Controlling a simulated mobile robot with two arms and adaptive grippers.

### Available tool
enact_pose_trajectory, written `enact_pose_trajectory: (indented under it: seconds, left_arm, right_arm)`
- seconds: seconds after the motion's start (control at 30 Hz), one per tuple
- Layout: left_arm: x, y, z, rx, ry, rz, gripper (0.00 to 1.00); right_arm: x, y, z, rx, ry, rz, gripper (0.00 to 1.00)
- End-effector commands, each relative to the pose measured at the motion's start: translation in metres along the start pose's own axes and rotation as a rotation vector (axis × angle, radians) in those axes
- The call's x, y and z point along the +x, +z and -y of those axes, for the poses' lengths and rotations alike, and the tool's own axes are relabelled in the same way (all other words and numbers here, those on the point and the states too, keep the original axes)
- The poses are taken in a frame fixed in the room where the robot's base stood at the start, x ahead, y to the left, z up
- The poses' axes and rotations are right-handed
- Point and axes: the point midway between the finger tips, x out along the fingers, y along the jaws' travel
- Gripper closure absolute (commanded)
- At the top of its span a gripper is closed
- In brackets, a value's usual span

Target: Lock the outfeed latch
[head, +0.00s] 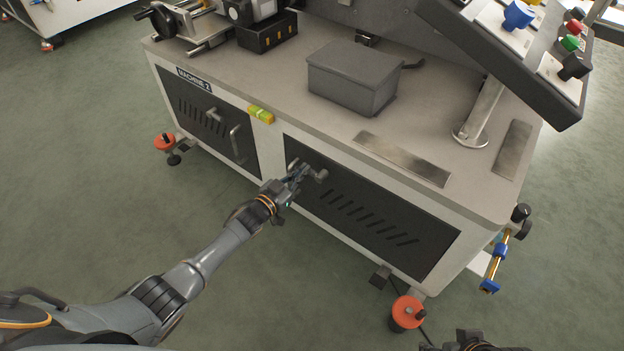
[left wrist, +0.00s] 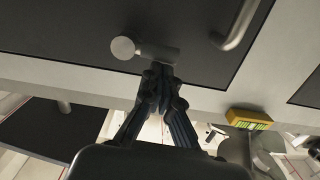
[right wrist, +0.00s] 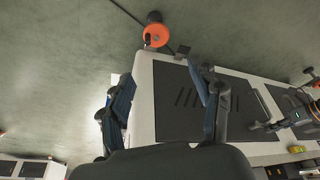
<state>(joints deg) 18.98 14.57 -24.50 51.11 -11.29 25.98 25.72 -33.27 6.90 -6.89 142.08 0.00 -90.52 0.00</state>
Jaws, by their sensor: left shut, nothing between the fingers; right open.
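The latch is a short metal lever with a round end on the dark right door of the machine (head: 370,212). It shows in the head view (head: 320,175) beside my left gripper (head: 298,174). In the left wrist view the latch (left wrist: 148,50) lies just beyond the fingertips of my left gripper (left wrist: 163,72). These fingers are shut and empty, close to or touching the lever's right part; I cannot tell which. My right gripper (right wrist: 161,75) is open and empty in the right wrist view, away from the latch. In the head view only part of it shows at the bottom edge.
A bar handle (left wrist: 238,28) stands beside the latch in the left wrist view. A yellow-green level (head: 261,115) sits at the tabletop edge. A grey box (head: 352,78) and a tilted control panel stand above. Orange feet (head: 407,312) stand on open floor in front.

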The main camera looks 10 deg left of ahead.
Motion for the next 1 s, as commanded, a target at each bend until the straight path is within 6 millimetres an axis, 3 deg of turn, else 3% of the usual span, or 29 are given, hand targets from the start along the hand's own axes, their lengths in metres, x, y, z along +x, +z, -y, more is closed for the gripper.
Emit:
enact_pose_trajectory:
  seconds: [0.2, 0.3, 0.53, 0.8, 1.0]
  left_arm:
    - [-0.001, -0.028, 0.002, 0.001, -0.001, -0.001, 1.00]
    - [-0.001, -0.028, 0.002, 0.001, -0.001, 0.000, 1.00]
    - [-0.001, -0.043, 0.003, 0.000, -0.002, 0.000, 1.00]
    - [-0.053, -0.040, 0.003, 0.000, -0.001, 0.001, 1.00]
    - [-0.086, -0.039, 0.003, 0.000, -0.002, 0.002, 1.00]
  right_arm:
    - [-0.021, -0.009, -0.001, 0.000, 0.000, -0.003, 0.37]
    - [0.010, -0.007, 0.000, 0.001, -0.003, 0.013, 0.37]
    - [0.056, 0.000, 0.003, -0.003, -0.007, 0.038, 0.37]
    - [0.105, 0.019, 0.006, -0.008, -0.012, 0.066, 0.37]
    - [0.130, 0.033, 0.007, -0.011, -0.014, 0.080, 0.37]
